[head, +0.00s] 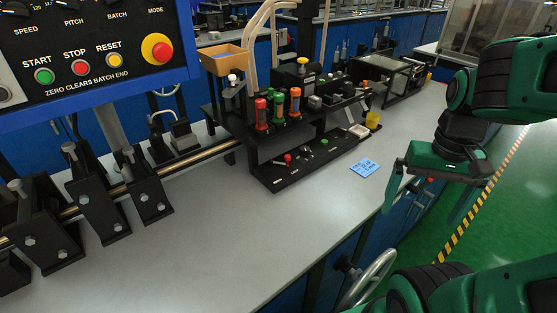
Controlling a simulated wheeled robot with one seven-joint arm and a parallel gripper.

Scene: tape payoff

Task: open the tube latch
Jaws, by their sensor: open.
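My gripper (419,218) is at the right, with its two dark green fingers spread apart and nothing between them. It hangs out past the bench's front edge, to the right of the black machine (262,172) and apart from it. The machine stands on the grey bench and carries upright red (261,114), green (279,106) and orange (295,101) parts. A lower shelf holds a small red knob and a green button (324,141). I cannot tell which part is the tube latch or whether it is open or shut.
A control panel (95,45) with coloured buttons blocks the upper left. Black brackets (103,207) on a rail stand at the left. A blue note (364,168) and a yellow cup (373,120) lie right of the machine. The front bench top (215,260) is clear. A handwheel (370,280) sticks out below.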

